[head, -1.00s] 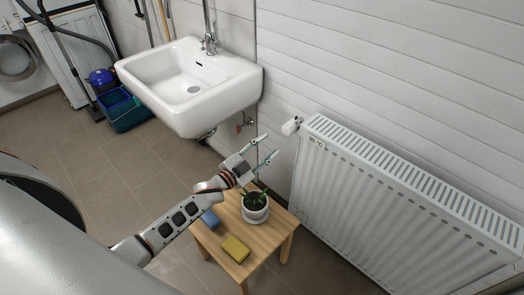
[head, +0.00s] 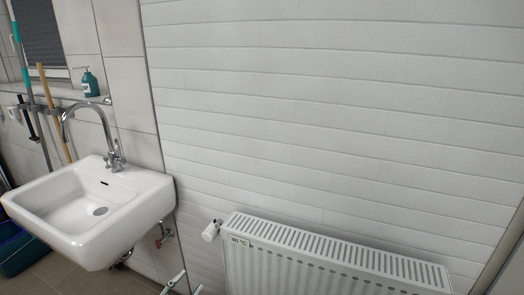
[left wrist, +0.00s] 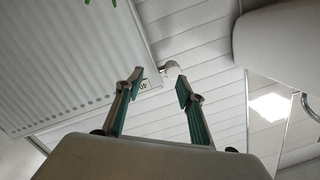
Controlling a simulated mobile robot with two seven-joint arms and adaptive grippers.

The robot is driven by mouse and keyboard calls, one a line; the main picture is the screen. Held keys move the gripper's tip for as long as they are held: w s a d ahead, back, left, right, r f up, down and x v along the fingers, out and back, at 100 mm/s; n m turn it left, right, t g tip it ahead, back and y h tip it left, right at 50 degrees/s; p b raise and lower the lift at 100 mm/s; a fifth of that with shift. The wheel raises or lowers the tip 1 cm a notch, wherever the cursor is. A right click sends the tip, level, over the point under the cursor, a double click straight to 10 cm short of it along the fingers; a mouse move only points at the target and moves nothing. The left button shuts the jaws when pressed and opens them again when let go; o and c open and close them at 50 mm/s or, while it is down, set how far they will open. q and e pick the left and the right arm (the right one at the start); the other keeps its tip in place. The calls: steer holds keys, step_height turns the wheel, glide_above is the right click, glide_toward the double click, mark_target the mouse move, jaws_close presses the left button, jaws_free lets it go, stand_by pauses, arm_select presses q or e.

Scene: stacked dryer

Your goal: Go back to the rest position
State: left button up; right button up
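The tips of my left gripper (head: 183,284) show at the bottom edge of the head view, between the sink and the radiator. In the left wrist view the left gripper (left wrist: 159,84) has its two green-padded fingers spread apart, with nothing between them. The radiator valve shows beyond the fingertips. The rest of my left arm is out of the head view. My right gripper is in neither view.
A white sink (head: 90,205) with a tall tap (head: 112,150) is on the left. A white radiator (head: 330,262) with a valve knob (head: 211,231) stands against the white wall (head: 330,110). Mop handles and a green soap bottle (head: 90,82) are at upper left. Green leaf tips (left wrist: 88,3) show in the left wrist view.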

arm_select(q)
steer(key=s+d+f+n+g, duration=0.1)
steer(key=s+d+f+g, duration=0.1)
steer(key=s, duration=0.6)
steer(key=s+d+f+n+g+y, duration=0.1)
steer(key=s+f, duration=0.3)
steer(key=s, duration=0.4)
steer(key=s+d+f+n+g+y, duration=0.1)
steer(key=s+d+f+n+g, duration=0.1)
steer(key=s, duration=0.7)
step_height(320, 180, down, 2)
steer(key=shift+d+f+n+g, duration=0.1)
steer(key=shift+d+n+g, duration=0.2)
steer(key=shift+n+g, duration=0.3)
steer(key=shift+s, duration=0.1)
